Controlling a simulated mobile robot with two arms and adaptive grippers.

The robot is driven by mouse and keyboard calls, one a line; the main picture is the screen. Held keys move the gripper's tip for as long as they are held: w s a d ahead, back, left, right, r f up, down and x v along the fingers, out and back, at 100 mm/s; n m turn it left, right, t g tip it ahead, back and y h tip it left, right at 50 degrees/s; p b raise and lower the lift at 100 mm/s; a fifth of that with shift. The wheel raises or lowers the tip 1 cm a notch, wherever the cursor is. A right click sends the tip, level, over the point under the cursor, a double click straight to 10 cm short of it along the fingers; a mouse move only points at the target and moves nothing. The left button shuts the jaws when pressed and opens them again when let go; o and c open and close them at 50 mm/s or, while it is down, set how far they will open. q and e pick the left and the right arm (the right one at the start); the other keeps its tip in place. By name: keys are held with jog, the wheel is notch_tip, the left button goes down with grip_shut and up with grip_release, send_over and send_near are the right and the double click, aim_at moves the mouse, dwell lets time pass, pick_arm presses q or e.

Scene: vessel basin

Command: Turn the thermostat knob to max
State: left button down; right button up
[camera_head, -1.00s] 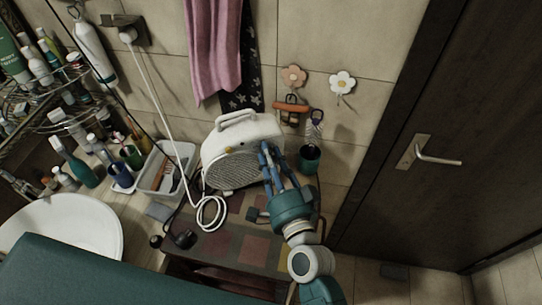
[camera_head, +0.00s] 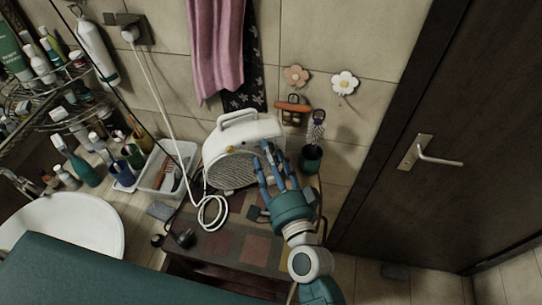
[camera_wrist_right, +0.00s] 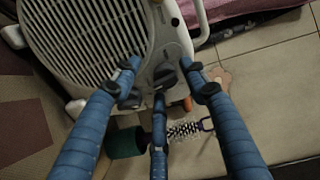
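A white fan heater (camera_head: 246,133) with a grey grille stands on the low table by the wall. In the right wrist view its grille and side panel fill the upper left (camera_wrist_right: 85,35). A dark thermostat knob (camera_wrist_right: 165,76) shows on the panel between my fingertips. My right gripper (camera_head: 268,158) is at the heater's front right; it also shows in the right wrist view (camera_wrist_right: 160,78). Its three blue fingers are spread around the knob, not visibly closed on it. I cannot tell whether they touch it. The knob's markings are not readable. My left gripper is not in view.
A white cable (camera_head: 211,212) lies coiled before the heater. A grey bin (camera_head: 168,168) stands to its left, and a dark green cup (camera_head: 311,158) with a brush to its right. A pink towel (camera_head: 216,45) hangs above. A dark door (camera_head: 465,120) is at right.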

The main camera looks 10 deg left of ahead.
jog(key=shift+r, duration=0.1)
jog(key=v, duration=1.2)
jog(key=shift+a, duration=0.1)
